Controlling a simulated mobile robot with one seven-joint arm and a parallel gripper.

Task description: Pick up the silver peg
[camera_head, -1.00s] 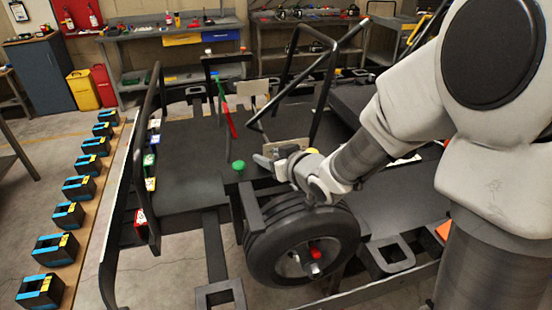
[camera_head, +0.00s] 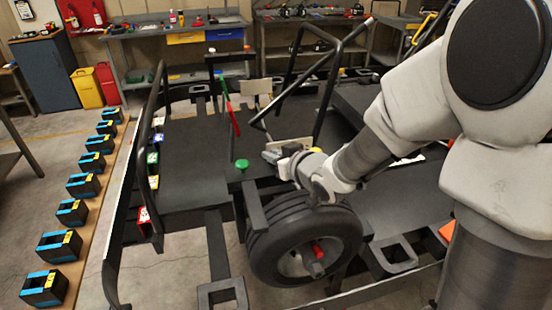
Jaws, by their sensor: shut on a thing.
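My gripper (camera_head: 271,156) is above the kart frame, behind the front wheel and just right of the green knob. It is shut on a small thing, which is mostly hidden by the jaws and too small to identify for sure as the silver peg. A grey-ended red piece (camera_head: 318,250) sticks out of the wheel's hub, well apart from my gripper. No other silver peg can be made out clearly.
The black wheel (camera_head: 265,245) stands below my gripper. A green knob (camera_head: 242,165) sits on the kart's black deck (camera_head: 195,165). Bent black bars rise behind my gripper. Several black-and-blue boxes (camera_head: 72,211) line a wooden board at the left. Workbenches stand at the back.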

